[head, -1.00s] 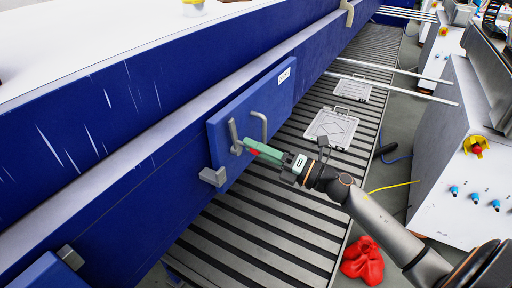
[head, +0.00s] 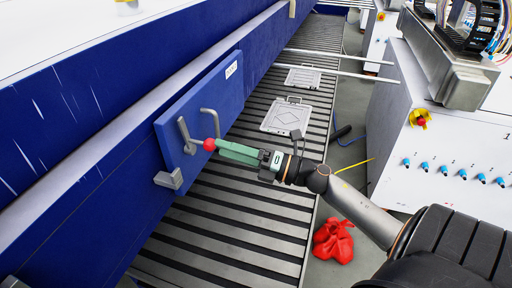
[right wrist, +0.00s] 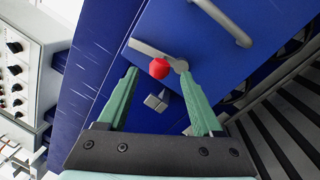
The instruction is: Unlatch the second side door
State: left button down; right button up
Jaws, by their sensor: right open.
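The blue side door (head: 222,92) hangs on the long blue machine wall and looks closed. It carries a grey latch lever (head: 184,132) and a grey pull handle (head: 213,122). A red round knob (head: 209,145) stands by the lever's lower end. My right gripper (head: 222,149) is open just right of the knob. In the right wrist view, the knob (right wrist: 159,68) lies ahead, between the lines of the two spread green fingers, apart from both. The lever (right wrist: 150,49) runs behind it. My left gripper is not in view.
A grey block (head: 169,179) juts out below the lever. A slatted conveyor (head: 240,205) with flat metal plates (head: 288,116) runs beside the wall. A red crumpled object (head: 333,241) lies on the floor. A white cabinet (head: 450,165) stands to the right.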

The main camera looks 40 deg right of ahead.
jog(key=b+v, duration=0.1)
jog(key=v, duration=0.6)
jog(key=shift+s+d, duration=0.25)
notch_tip(320, 180, down, 15)
jog(key=s+a+m+h+p, duration=0.15)
jog(key=m+h, duration=0.75)
jog(key=m, duration=0.9)
jog(key=s+a+f+m+g+y+p, duration=0.1)
jog(key=s+a+f+m+g, duration=0.6)
jog(key=s+a+f+m, duration=0.3)
jog(key=a+f, duration=0.4)
jog(key=a, duration=0.1)
jog(key=shift+s+a+f+g, duration=0.2)
jog(key=shift+a+f+g, duration=0.15)
jog(key=shift+f+g, duration=0.05)
jog(key=shift+c, duration=0.4)
